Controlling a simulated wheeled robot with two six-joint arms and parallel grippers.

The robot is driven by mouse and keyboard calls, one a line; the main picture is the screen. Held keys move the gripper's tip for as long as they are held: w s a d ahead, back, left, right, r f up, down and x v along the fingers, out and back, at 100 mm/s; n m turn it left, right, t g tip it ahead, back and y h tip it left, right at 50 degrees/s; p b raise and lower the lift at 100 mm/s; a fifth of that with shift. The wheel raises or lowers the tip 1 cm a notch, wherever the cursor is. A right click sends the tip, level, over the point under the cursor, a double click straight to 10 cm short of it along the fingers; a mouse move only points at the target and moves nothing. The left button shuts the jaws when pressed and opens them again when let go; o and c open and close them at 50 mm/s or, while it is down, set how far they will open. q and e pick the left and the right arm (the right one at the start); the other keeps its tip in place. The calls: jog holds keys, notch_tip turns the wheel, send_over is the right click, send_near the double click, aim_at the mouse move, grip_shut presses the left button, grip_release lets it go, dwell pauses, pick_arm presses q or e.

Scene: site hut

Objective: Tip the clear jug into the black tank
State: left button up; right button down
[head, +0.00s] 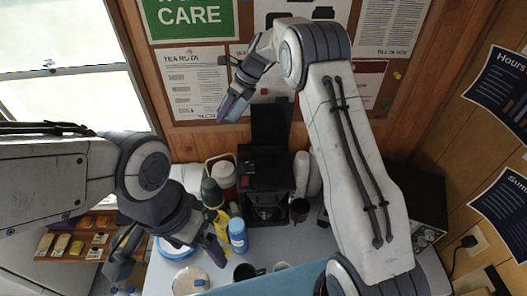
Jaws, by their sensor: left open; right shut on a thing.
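My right gripper (235,103) is high in front of the notice board, up and left of the black coffee machine. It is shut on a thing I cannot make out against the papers. I cannot pick out the clear jug with certainty. The black coffee machine (266,170) stands on the counter at the wall, with a black panel (271,122) upright above its back. The black tank's opening cannot be told apart from the dark body. My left gripper (168,256) is open, low over the counter's left part, with its fingers wide apart.
A blue tin (238,236), a green-topped flask (212,192) and a red-and-white container (222,174) stand left of the machine. White cup stacks (302,172) and a dark mug (299,209) are on its right.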

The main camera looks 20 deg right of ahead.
jog(key=a+f+h+b, duration=0.1)
jog(key=f+h, duration=0.2)
jog(key=f, duration=0.6)
jog(key=a+f+h+b, duration=0.1)
jog(key=a+f+h, duration=0.1)
jog(key=f, duration=0.7)
jog(key=shift+w+a+f+g+h, duration=0.15)
jog(key=shift+a+f+g+h, duration=0.15)
jog(key=shift+h, duration=0.4)
